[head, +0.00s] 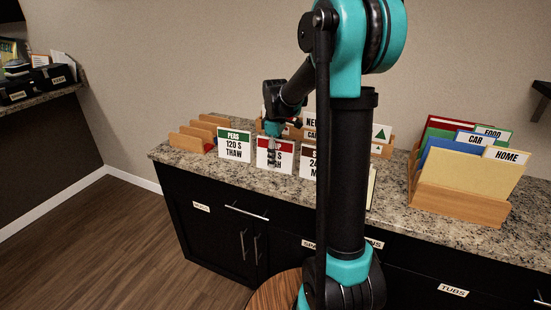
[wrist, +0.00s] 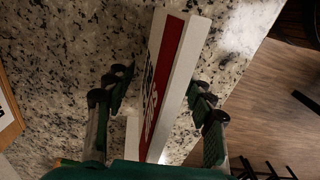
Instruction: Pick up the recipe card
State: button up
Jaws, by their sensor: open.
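Several white sign cards with coloured headers stand upright along the counter front; none is legibly marked as a recipe card. The green-headed card (head: 235,146) reads PEAS 120 S THAW. A red-headed card (head: 262,158) stands to its right, partly hidden by my gripper (head: 272,148). Another red-headed card (head: 308,163) is partly behind my arm. In the wrist view my gripper (wrist: 160,98) is open, with its fingers on either side of a thick white card with a red band (wrist: 172,85). Gaps show between fingers and card.
The granite counter (head: 395,215) holds a wooden rack (head: 195,137) at left and a wooden file box (head: 460,203) with labelled folders at right. Black cabinets (head: 205,225) stand below. In the wrist view, the counter edge lies close right of the card.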

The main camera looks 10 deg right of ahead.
jog(key=shift+c, duration=0.6)
jog(key=c, duration=0.9)
jog(key=shift+c, duration=0.2)
